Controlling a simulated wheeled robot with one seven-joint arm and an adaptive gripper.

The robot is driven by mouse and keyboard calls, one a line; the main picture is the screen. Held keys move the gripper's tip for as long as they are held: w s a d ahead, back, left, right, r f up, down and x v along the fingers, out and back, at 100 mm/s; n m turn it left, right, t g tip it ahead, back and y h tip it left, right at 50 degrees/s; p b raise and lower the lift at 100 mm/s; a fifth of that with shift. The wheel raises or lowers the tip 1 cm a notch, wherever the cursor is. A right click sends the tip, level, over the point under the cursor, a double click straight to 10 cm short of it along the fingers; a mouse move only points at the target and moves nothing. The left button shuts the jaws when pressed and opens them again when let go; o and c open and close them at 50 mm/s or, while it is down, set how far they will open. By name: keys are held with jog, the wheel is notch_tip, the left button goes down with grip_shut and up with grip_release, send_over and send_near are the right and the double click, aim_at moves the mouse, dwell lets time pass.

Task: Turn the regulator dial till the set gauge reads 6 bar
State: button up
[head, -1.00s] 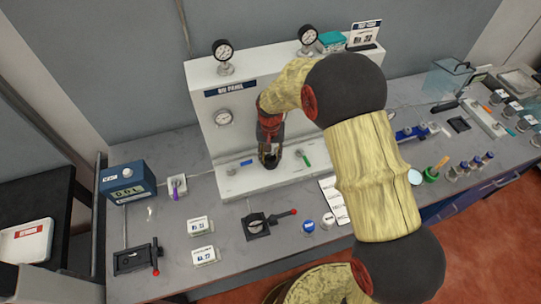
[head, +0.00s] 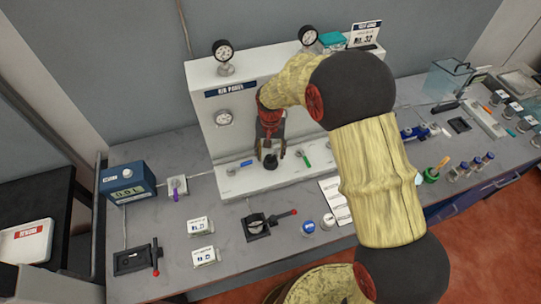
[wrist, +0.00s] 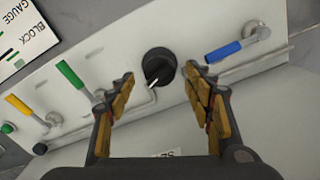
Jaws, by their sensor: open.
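The regulator dial is a black round knob (head: 270,161) with a white pointer mark, low on the white air panel (head: 205,85). In the wrist view the dial (wrist: 158,65) sits between and beyond my fingertips, its mark toward the picture's lower left. My gripper (head: 270,148) is open, its fingers (wrist: 160,76) on either side of the dial with gaps visible; it holds nothing. One round gauge (head: 223,118) is on the panel face; two more, left (head: 223,50) and right (head: 309,35), stand on top. I cannot tell which is the set gauge, and their readings are too small.
A blue-handled valve (head: 240,165) and a green-handled valve (head: 304,158) flank the dial closely. A yellow lever (wrist: 24,110) shows in the wrist view. A black clamp with a red handle (head: 262,224) lies on the bench in front.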

aim_at(270, 156)
notch_tip(270, 156, up, 10)
jog(key=shift+f, duration=0.15)
dwell(0.7)
jog(key=s+d+r+t+b, duration=0.2)
jog(key=s+d, duration=0.3)
jog(key=s, duration=0.4)
jog(key=s+d+r+t+b, duration=0.1)
jog(key=s+d+r+b, duration=0.3)
jog(key=s, duration=0.5)
jog(key=s+d+r+n+t+b, duration=0.1)
jog(key=s+d+b, duration=0.4)
jog(key=s, duration=0.5)
notch_tip(270, 156, up, 2)
jog(key=d+t, duration=0.1)
jog(key=d, duration=0.1)
jog(key=shift+d+r+t, duration=0.25)
jog(key=shift+d+t, duration=0.05)
jog(key=shift+d, duration=0.1)
jog(key=shift+s, duration=0.1)
dwell(1.2)
